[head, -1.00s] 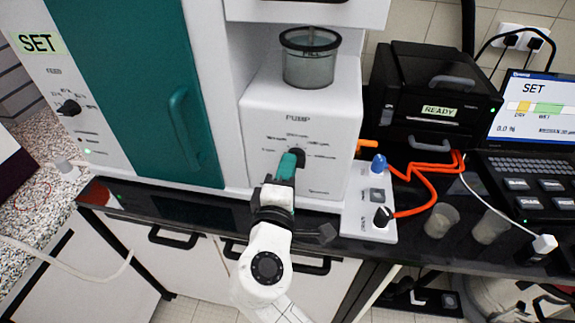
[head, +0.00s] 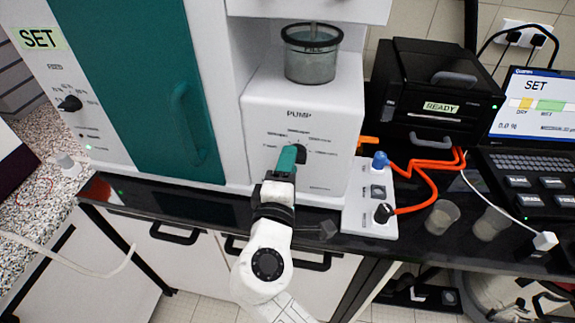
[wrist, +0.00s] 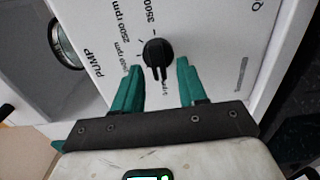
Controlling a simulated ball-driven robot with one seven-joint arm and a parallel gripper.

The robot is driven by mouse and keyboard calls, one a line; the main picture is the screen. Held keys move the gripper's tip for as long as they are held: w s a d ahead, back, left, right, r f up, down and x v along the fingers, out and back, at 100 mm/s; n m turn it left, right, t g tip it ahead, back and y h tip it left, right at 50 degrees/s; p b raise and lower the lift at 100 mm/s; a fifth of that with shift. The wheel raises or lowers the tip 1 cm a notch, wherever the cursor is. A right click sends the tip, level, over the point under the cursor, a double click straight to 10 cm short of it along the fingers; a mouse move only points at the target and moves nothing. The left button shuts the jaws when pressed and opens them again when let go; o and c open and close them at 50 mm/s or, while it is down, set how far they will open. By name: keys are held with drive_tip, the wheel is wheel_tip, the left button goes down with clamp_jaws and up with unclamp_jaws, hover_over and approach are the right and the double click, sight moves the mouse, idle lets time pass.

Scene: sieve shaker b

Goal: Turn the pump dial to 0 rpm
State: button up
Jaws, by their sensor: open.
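The black pump dial (wrist: 157,52) sits on the white pump panel, with printed rpm labels around it. In the wrist view its narrow grip extends downward in the picture, toward my gripper's base. Labels like 2500 rpm and 3500 show; a small label below the dial is too blurred to read. My gripper (wrist: 160,66) is open, with one green finger on each side of the dial and visible gaps between fingers and knob. In the head view my gripper (head: 290,157) partly covers the left side of the dial (head: 301,153), and the pointer's setting cannot be told there.
A clear cup (head: 311,62) stands above the pump panel (head: 330,110). To the right are a small white box (head: 372,215) with knobs, orange tubing (head: 425,172), a black READY unit (head: 440,85) and two beakers. A teal door (head: 135,85) stands left.

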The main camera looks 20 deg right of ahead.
drive_tip(key=b+v, duration=0.2)
drive_tip(key=v, duration=0.8)
drive_tip(key=shift+s+a, duration=0.25)
drive_tip(key=shift+s, duration=0.05)
drive_tip(key=shift+f, duration=0.1)
